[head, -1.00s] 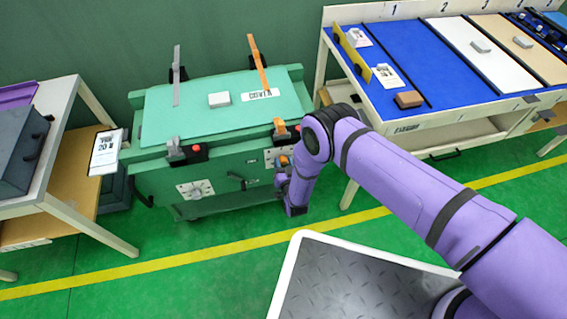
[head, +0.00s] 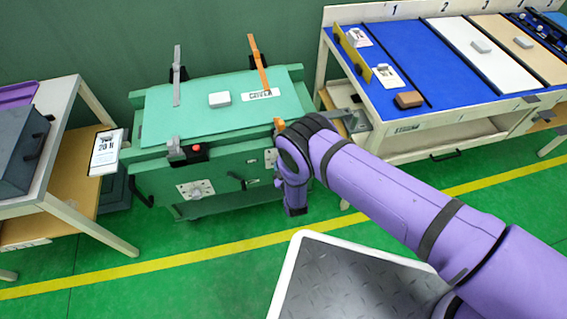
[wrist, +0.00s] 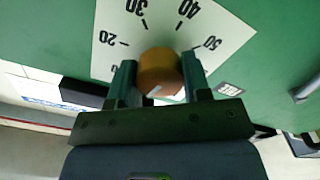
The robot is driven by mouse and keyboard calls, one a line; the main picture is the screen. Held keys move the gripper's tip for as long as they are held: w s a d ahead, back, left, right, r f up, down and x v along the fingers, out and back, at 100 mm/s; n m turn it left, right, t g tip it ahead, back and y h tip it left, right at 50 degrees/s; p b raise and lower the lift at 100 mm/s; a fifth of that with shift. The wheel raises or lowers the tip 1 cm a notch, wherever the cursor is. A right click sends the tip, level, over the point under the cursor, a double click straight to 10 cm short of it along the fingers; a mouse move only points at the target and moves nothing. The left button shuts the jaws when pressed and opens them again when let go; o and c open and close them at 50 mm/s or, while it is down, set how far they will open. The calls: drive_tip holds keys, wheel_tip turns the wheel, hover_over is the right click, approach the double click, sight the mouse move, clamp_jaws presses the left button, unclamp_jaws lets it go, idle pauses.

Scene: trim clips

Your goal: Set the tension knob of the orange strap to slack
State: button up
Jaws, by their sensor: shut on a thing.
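The orange strap (head: 259,66) lies over the right part of the green case's lid in the head view. Its orange front end (head: 279,124) shows just beside my arm. In the wrist view, the orange-brown tension knob (wrist: 160,66) sits on a white dial plate (wrist: 215,30) marked 20, 30, 40 and 50. A pale mark shows on the knob's lower edge. My gripper (wrist: 159,80) has one finger on each side of the knob and is shut on it. In the head view, my arm hides the knob and most of its dial; only the plate's left edge shows.
A grey strap (head: 177,75) with its own dial plate (head: 195,190) is on the case's left. A white block (head: 220,99) and label (head: 262,95) lie on the lid. A bench (head: 410,70) stands right, a table (head: 60,110) left.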

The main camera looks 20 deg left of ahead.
drive_tip(key=shift+f+n, duration=0.1)
drive_tip(key=shift+n, duration=0.7)
drive_tip(key=o, duration=0.9)
drive_tip(key=shift+o, duration=0.2)
drive_tip(key=shift+s, duration=0.1)
drive_tip(key=v, duration=1)
drive_tip(key=shift+s+d, duration=0.25)
drive_tip(key=shift+d, duration=0.05)
